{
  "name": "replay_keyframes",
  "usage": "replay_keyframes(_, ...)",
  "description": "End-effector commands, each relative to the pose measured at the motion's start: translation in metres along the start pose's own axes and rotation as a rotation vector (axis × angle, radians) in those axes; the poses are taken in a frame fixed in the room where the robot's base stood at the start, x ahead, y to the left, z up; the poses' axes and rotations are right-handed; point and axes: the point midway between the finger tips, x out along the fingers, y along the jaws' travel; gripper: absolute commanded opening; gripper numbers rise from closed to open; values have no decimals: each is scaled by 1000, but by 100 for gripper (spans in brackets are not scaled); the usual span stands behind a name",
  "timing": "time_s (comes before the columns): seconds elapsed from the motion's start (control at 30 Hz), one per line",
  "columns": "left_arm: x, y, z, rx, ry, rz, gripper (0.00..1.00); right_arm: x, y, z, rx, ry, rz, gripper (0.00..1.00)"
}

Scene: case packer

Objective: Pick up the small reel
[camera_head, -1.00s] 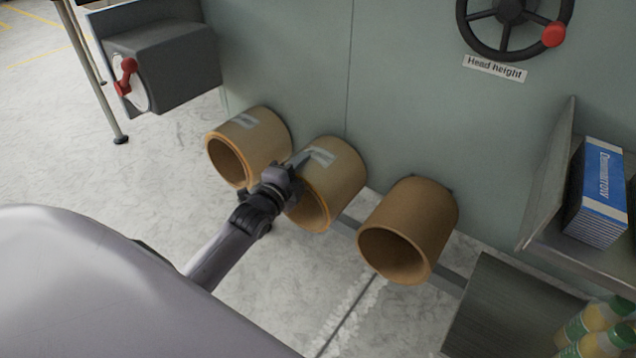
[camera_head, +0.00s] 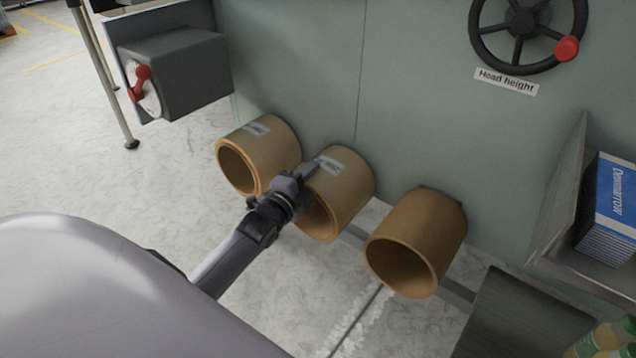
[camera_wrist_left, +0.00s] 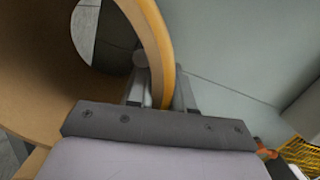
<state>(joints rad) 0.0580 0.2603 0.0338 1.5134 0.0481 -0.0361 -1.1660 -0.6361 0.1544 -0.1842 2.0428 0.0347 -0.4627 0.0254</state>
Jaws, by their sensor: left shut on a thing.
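Three brown cardboard reels with open ends stick out near the foot of the grey-green machine panel. The left reel (camera_head: 267,150) and the middle reel (camera_head: 345,188) each carry a grey label on top; the right reel (camera_head: 428,230) shows no label and looks widest. My left gripper (camera_head: 306,176) is at the upper left rim of the middle reel. In the left wrist view, the fingers (camera_wrist_left: 160,88) are shut on the wall of this reel (camera_wrist_left: 152,35), one inside the bore and one outside. Part of the rim is hidden by the gripper. My right gripper is not in view.
The left reel is close beside my left gripper. A grey box with a red handle (camera_head: 178,75) juts out at upper left. A handwheel (camera_head: 522,22) is above right. A metal shelf with a blue box (camera_head: 612,205) stands at right.

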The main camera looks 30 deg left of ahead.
Motion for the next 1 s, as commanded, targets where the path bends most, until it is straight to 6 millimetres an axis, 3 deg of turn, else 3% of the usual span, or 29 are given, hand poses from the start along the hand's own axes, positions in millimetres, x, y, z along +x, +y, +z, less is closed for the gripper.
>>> replay_keyframes(0.23,-4,-15,-4,-1,4,-8,0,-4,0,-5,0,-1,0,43)
replay_keyframes(0.63,-5,-76,-15,2,5,-12,0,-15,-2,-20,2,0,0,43)
replay_keyframes(1.0,-58,-72,-7,1,4,-6,0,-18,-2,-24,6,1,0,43)
